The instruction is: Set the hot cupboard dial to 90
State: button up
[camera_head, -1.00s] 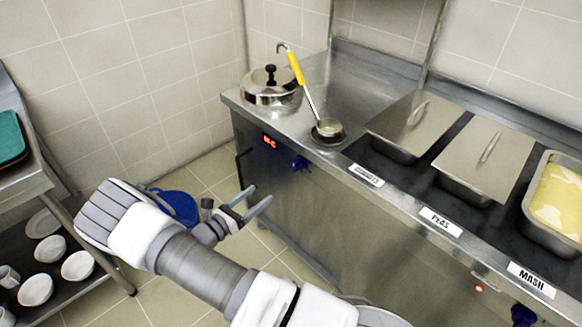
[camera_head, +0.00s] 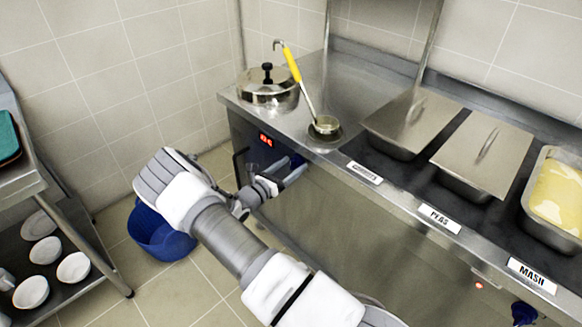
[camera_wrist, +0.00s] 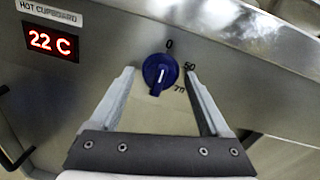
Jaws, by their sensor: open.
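The hot cupboard dial (camera_wrist: 159,73) is a dark blue knob with a white pointer line on the steel front panel. In the head view the dial (camera_head: 297,161) is partly behind my fingers. My gripper (camera_wrist: 160,80) is open, one finger on each side of the dial, with gaps left and right. The display (camera_wrist: 50,41), under a HOT CUPBOARD label, reads 22 C in red.
A dark handle (camera_head: 240,167) sits on the cupboard front left of my gripper. Above are a lidded pot (camera_head: 268,92), a ladle with a yellow handle (camera_head: 292,63) and covered pans. A blue bucket (camera_head: 160,235) stands on the floor.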

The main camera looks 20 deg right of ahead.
grip_shut()
dwell(0.4)
